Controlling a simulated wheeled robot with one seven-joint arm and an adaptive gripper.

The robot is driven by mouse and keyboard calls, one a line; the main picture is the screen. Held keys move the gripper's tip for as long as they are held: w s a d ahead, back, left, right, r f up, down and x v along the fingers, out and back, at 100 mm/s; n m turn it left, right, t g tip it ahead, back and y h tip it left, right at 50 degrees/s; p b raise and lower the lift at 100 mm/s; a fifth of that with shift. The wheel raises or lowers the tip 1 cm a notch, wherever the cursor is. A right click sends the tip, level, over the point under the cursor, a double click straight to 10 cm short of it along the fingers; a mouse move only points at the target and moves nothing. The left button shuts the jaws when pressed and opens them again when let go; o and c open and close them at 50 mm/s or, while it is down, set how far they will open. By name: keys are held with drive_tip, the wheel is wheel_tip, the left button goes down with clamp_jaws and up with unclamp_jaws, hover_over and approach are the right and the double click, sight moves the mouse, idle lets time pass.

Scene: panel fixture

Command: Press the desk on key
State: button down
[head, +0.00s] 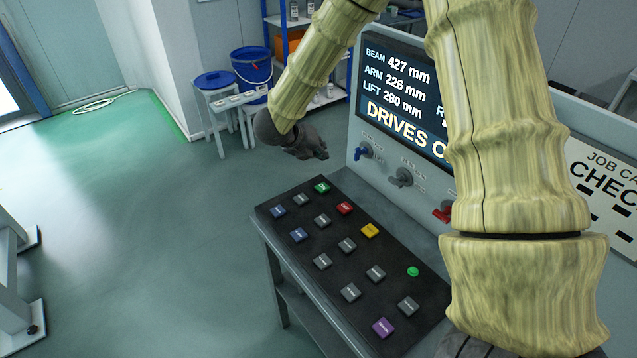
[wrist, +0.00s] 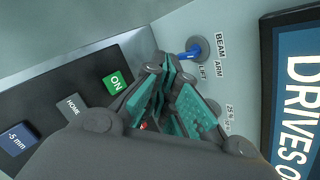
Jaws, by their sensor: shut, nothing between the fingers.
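The green ON key (head: 321,187) sits at the far end of the black key panel (head: 330,225). In the wrist view the ON key (wrist: 115,83) shows left of my fingers, uncovered, with its label readable. My gripper (head: 318,153) is shut and empty. In the head view it hangs above and beyond the far end of the panel, near the ON key and apart from it. In the wrist view the fingertips (wrist: 168,62) appear between the ON key and the blue selector.
A red key (head: 345,208), a grey HOME key (wrist: 72,105) and a blue key (wrist: 17,138) are nearby. The upright console carries a blue selector (head: 363,152), a grey knob (head: 402,178) and a display (head: 398,95) reading "DRIVES O", the rest hidden by my arm.

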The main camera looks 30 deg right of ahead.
sight(320, 185)
drive_tip(key=shift+w+f+b, duration=0.1)
drive_tip(key=shift+f+b, duration=2.6)
drive_tip(key=shift+f, duration=1.85)
drive_tip(key=shift+f, duration=0.15)
drive_tip(key=shift+f+b, duration=0.25)
drive_tip(key=shift+b, duration=0.15)
drive_tip(key=shift+f+b, duration=0.35)
drive_tip(key=shift+f, duration=0.1)
drive_tip(key=shift+r, duration=0.15)
drive_tip(key=shift+r+p, duration=0.45)
drive_tip(key=shift+r, duration=0.3)
